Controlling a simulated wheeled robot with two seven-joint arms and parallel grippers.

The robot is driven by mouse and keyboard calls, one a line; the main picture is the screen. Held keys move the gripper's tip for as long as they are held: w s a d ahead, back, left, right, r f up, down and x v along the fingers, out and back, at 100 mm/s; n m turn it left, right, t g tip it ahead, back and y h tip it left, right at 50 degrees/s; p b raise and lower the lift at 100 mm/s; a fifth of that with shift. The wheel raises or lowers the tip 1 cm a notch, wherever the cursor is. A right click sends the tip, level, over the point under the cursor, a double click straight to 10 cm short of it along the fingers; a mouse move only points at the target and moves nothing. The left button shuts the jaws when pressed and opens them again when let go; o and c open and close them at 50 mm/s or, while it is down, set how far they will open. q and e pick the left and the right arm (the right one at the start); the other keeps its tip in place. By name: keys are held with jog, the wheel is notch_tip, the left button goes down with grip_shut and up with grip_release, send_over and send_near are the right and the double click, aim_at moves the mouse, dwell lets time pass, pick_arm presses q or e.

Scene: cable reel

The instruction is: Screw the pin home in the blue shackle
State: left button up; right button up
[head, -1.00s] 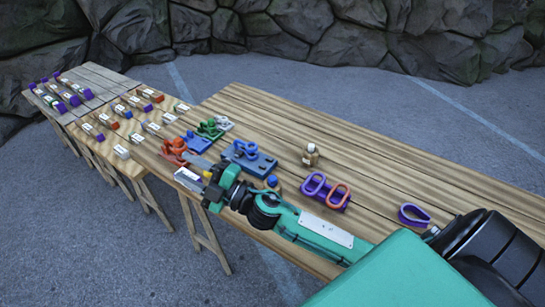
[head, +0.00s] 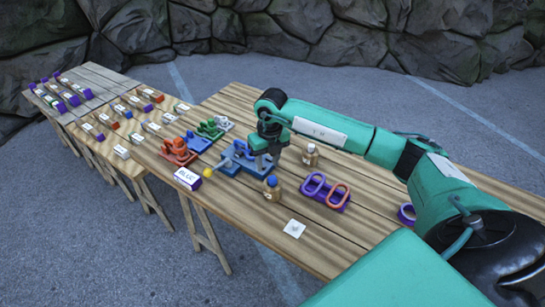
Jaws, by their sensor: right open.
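The blue shackle stands on a blue base (head: 230,168) on the near wooden table; my right gripper hides much of the shackle. A yellow knob (head: 208,173) shows at the base's left, with a thin grey rod running right from it; this looks like the pin. How far it sits in the shackle I cannot tell. My right gripper (head: 264,163) points down at the right side of the blue base, open. Whether its fingers touch anything is unclear. My left gripper is out of view.
A block labelled BLUE (head: 187,179) lies at the left edge. Orange (head: 179,151) and green (head: 209,130) shackles stand behind left. A white card (head: 294,228) lies in front.

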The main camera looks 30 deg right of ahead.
aim_at(272, 178)
jog(key=shift+d+r+h, duration=0.2)
jog(key=shift+d+h, duration=0.2)
jog(key=shift+d, duration=0.55)
notch_tip(272, 178, down, 4)
jog(key=shift+f+b, duration=0.2)
jog(key=shift+b, duration=1.05)
jog(key=shift+r+p, duration=0.3)
jog(key=shift+r, duration=0.1)
jog(key=shift+a, duration=0.1)
jog(key=shift+f+b, duration=1.8)
jog(key=shift+f, duration=0.6)
